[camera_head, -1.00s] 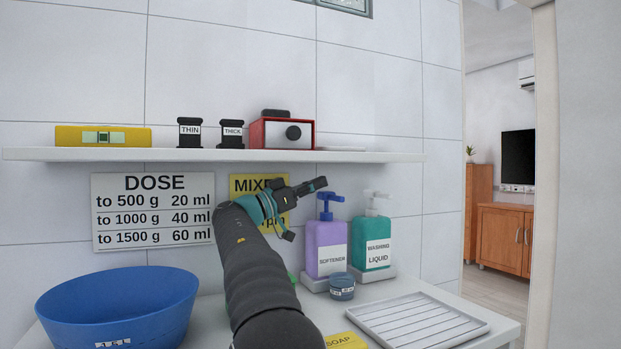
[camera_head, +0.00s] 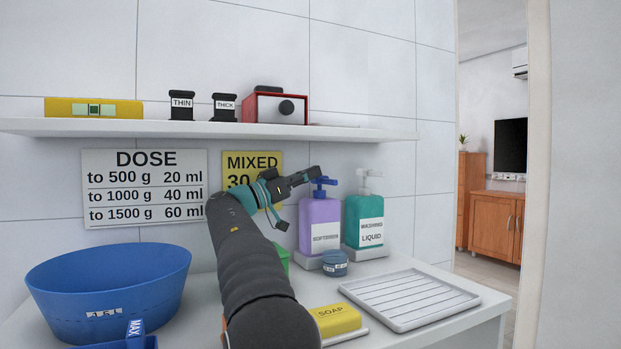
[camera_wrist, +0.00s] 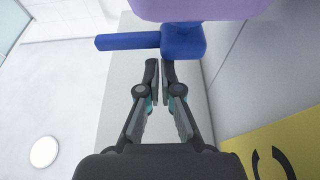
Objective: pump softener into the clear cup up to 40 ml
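The softener bottle (camera_head: 320,226) is purple with a white label and a blue pump head (camera_head: 324,184). It stands upright on a pale base at the back of the counter. My gripper (camera_head: 316,173) is at the top of this pump head. In the wrist view my gripper (camera_wrist: 160,68) has its fingers nearly together with nothing between them, just short of the blue pump head (camera_wrist: 184,40). I cannot tell whether they touch it. A small blue-grey round pot (camera_head: 335,264) with white labels stands in front of the bottle. I cannot make out a clear cup.
A teal washing liquid bottle (camera_head: 364,220) stands right of the softener. A ribbed white tray (camera_head: 410,299), yellow soap (camera_head: 335,319) and a blue basin (camera_head: 108,285) are on the counter. A green object (camera_head: 283,257) is partly hidden behind my arm. A shelf (camera_head: 210,129) runs above.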

